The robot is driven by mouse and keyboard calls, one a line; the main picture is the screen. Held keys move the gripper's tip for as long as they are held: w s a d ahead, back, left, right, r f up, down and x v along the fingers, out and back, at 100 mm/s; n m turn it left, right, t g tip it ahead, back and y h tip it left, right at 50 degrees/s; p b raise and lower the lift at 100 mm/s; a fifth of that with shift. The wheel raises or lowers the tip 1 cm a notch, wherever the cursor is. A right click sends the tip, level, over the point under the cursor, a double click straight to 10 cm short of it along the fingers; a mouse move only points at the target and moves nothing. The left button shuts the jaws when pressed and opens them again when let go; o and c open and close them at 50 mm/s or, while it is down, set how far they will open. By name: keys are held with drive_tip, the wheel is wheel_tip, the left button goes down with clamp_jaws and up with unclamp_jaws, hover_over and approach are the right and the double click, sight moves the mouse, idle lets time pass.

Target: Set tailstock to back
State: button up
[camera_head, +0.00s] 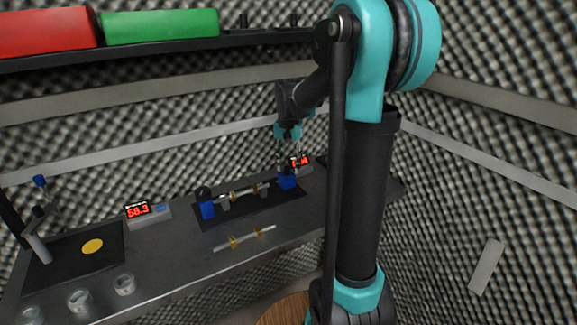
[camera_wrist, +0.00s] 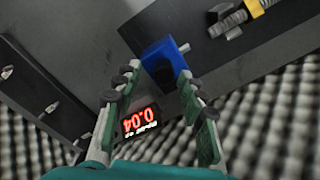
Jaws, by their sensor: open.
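A black base plate (camera_head: 232,216) on the bench carries a blue block at each end. The left blue block (camera_head: 207,210) has a dark round part on top. The right blue block (camera_head: 287,182) is likely the tailstock; no label shows. A rod with brass-coloured parts (camera_head: 240,192) lies between the blocks. My gripper (camera_head: 290,158) is above the right block, pointing down, open and empty. In the wrist view the right block (camera_wrist: 160,52) shows just beyond and between the spread fingertips (camera_wrist: 158,76), with a grey pin on its side. I cannot tell whether the fingers touch it.
A small red-digit display (camera_head: 300,161) stands close behind the right block, near my fingers. Another display (camera_head: 138,210) reads 58.3. A loose rod (camera_head: 243,238) lies in front of the plate. Glass jars (camera_head: 79,300) stand front left. A shelf (camera_head: 150,48) with red and green boxes hangs above.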

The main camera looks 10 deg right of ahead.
wheel_tip(320, 180, up, 7)
idle(0.4)
